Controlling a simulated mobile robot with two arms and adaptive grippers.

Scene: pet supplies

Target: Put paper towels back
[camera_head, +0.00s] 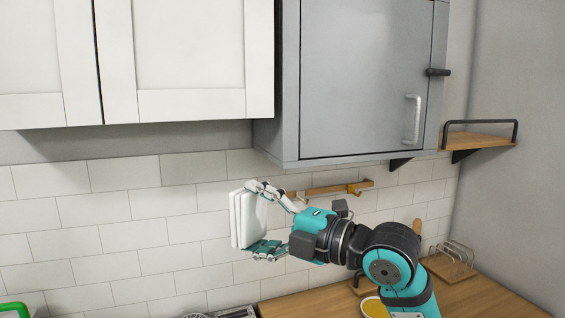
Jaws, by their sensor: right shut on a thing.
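My right gripper (264,218) is shut on a white pack of paper towels (236,222). The pack stands roughly upright in its fingers, held in the air in front of the tiled wall, below the wall cabinets. Part of the pack is hidden behind the fingers. A grey cabinet (355,85) with its door closed hangs above and to the right of the gripper. My left gripper is not in view.
White cabinets (190,50) hang at upper left. A small wooden shelf (478,141) with a black rail is at right. A wooden rail (330,188) is on the wall behind my arm. A wooden counter (480,300) below holds a rack (455,260) and a yellow-filled dish (374,308).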

